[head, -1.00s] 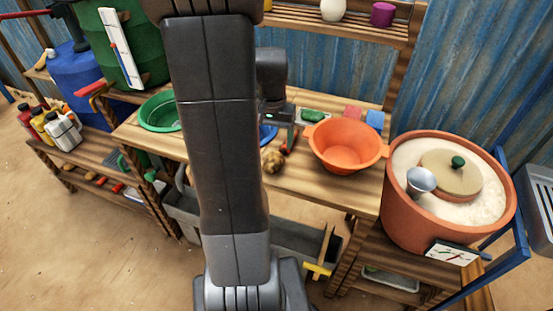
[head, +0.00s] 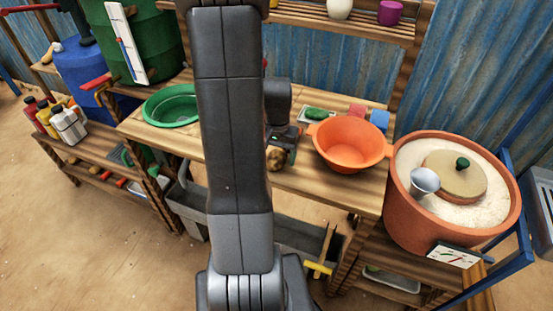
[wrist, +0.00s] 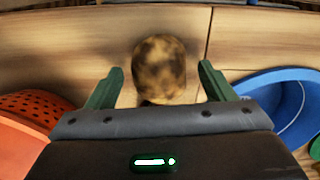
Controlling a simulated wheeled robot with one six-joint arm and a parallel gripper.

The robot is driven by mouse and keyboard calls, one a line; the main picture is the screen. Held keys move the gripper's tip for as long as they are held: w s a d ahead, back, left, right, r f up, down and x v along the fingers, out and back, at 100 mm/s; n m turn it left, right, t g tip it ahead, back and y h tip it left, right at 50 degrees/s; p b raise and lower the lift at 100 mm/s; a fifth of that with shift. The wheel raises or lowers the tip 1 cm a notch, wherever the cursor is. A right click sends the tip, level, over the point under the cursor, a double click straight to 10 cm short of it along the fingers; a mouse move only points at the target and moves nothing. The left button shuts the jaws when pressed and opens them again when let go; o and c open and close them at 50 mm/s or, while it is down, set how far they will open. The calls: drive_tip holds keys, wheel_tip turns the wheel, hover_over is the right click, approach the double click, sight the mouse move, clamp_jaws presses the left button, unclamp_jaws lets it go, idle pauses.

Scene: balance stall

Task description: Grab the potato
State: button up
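The potato (wrist: 158,66) is brown with dark blotches and lies on the wooden table. In the wrist view it sits between the two green fingers of my gripper (wrist: 159,88), with a visible space on each side. My gripper is open; its fingers flank the potato and do not appear to touch it. In the head view the potato (head: 275,158) shows just below my gripper (head: 283,155), partly covered by the arm and fingers.
An orange colander (head: 347,145) stands close to the right of my gripper. A green basin (head: 172,106) is to the left, and a blue bowl (wrist: 285,90) shows in the wrist view. A large clay pot (head: 430,220) stands at the right.

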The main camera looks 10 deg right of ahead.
drive_tip(key=c, duration=1)
drive_tip(key=shift+r, duration=0.1)
